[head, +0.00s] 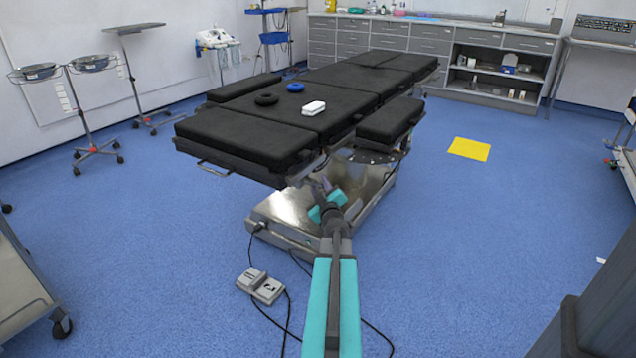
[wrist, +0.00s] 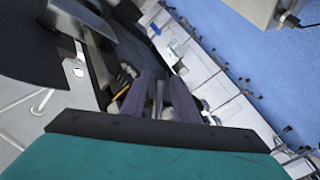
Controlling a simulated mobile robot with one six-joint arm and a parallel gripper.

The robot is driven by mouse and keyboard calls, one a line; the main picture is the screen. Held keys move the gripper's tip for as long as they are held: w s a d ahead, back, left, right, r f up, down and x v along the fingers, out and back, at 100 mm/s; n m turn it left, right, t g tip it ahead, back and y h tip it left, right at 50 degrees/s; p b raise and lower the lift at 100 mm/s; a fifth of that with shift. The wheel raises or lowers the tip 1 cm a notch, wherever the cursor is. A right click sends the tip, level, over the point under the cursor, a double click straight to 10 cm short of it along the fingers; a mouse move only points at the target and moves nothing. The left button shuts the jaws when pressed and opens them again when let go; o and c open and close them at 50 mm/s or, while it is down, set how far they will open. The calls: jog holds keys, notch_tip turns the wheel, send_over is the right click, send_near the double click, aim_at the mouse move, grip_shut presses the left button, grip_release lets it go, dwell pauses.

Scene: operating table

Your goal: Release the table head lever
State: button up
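The black-padded operating table (head: 345,82) stands on a metal base (head: 285,215). Its near end section (head: 240,138) lies about level. My gripper (head: 324,186) is low beside the table's near right corner, below the pads and above the base. In the wrist view, the two dark fingers of my gripper (wrist: 163,88) stand apart with a narrow gap between them. A thin grey part shows in that gap; I cannot tell whether it is a lever or whether the fingers touch it. No head lever can be picked out clearly in the head view.
A black ring (head: 267,99), a blue ring (head: 295,87) and a white box (head: 314,108) lie on the table. A foot pedal (head: 261,286) with cables is on the floor. A side pad (head: 390,119) juts out at right. Blue floor is free to the right, around a yellow mat (head: 469,149).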

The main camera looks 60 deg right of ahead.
jog(key=shift+x, duration=1.5)
grip_shut()
